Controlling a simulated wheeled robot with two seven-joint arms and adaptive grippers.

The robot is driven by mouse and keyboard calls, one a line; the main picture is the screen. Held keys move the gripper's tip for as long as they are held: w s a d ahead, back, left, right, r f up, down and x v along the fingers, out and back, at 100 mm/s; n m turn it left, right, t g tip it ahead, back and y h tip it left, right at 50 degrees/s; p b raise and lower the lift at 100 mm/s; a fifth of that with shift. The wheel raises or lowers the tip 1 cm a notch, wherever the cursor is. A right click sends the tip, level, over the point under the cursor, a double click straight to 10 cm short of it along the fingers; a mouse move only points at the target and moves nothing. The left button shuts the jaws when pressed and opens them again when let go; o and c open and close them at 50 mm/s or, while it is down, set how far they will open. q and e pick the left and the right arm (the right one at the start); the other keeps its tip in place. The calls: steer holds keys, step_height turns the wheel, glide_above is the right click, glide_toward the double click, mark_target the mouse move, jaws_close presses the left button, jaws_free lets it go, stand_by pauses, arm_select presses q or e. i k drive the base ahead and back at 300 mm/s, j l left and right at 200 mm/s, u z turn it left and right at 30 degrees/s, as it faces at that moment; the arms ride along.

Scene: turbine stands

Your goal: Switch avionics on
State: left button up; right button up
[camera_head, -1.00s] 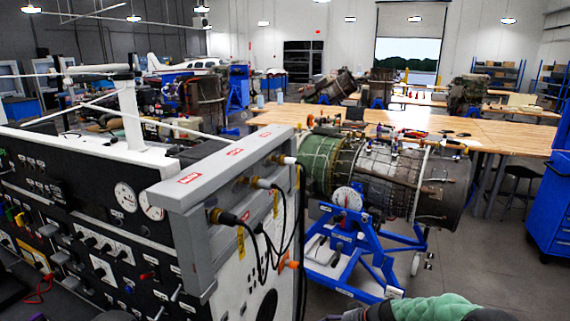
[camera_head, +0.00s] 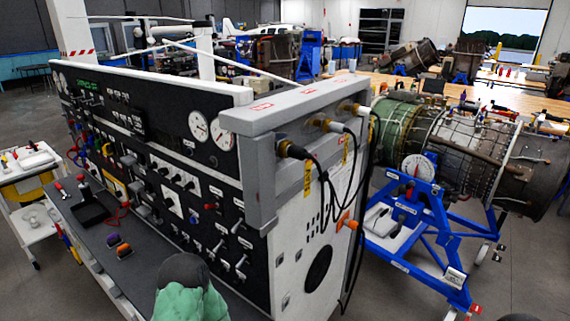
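The black control panel (camera_head: 150,150) of the test console faces left and fills the middle of the head view. It carries two round white gauges, rows of toggle switches, knobs and lit green digits (camera_head: 88,87). Metal toggles (camera_head: 240,262) sit at its lower right, and a red-handled switch (camera_head: 211,206) is above them. The lettering is too small to read, so I cannot tell which switch is avionics. A green shape with a dark rounded end (camera_head: 182,270) rises at the bottom, in front of the panel. No fingers of either gripper show.
The console's grey desk ledge (camera_head: 150,240) holds a dark lever block and purple-orange knobs. Cables hang on its right side. A turbine engine (camera_head: 450,145) on a blue stand (camera_head: 430,225) is at right. A white cart (camera_head: 30,170) stands at far left. Grey floor is open between cart and console.

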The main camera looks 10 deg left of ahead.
mark_target(234, 229)
steer(key=k+j+u, duration=0.1)
steer(key=j, duration=1.15)
steer(key=k+j, duration=0.15)
steer(key=j, duration=1.15)
steer(key=k+j+u, duration=0.15)
steer(key=j, duration=1.1)
